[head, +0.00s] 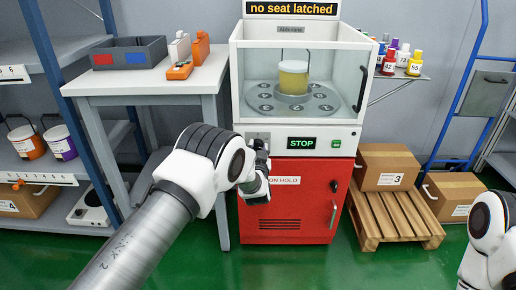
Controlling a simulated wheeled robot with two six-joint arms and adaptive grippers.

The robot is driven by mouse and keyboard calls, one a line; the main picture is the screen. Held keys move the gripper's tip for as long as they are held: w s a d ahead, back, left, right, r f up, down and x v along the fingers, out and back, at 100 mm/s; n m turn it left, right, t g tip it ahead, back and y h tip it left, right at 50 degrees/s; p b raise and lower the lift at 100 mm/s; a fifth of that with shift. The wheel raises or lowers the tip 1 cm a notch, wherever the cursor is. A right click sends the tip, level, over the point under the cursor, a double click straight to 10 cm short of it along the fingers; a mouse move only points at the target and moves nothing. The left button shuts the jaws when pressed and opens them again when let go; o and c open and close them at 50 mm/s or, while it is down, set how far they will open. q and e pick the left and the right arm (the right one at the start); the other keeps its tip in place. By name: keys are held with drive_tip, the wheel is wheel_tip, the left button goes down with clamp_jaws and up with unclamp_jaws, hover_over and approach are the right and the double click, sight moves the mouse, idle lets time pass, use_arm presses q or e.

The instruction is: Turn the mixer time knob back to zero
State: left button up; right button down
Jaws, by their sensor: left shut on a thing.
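The mixer (290,178) stands in the middle, a white and red cabinet with a glazed upper chamber. A display (292,8) on top reads "no seat latched". A pail with a yellow band (293,77) stands on the numbered turntable (267,97) inside. A green-lit "STOP" panel (301,143) is on the front strip. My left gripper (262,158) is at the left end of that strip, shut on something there. The time knob itself is hidden behind the gripper, so its setting cannot be read. My right arm shows at the lower right edge; its gripper is out of view.
A white bench (150,87) at left holds a grey tray (129,56) and orange and white tools. Small bottles stand on a shelf (405,75) right of the mixer. Green floor (345,270) is clear in front.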

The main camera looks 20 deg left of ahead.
use_arm(q)
drive_tip(key=n, duration=0.5)
drive_tip(key=shift+a, duration=0.1)
drive_tip(key=n+p, duration=0.1)
drive_tip(key=n, duration=0.4)
drive_tip(key=shift+n, duration=0.4)
drive_tip(key=n, duration=0.5)
drive_tip(key=shift+a+f+n, duration=0.1)
drive_tip(key=shift+n, duration=0.2)
drive_tip(key=n, duration=0.5)
drive_tip(key=shift+f, duration=0.1)
drive_tip(key=shift+n, duration=0.3)
drive_tip(key=o, duration=1.2)
drive_tip(key=shift+c, duration=0.2)
drive_tip(key=shift+s, duration=0.15)
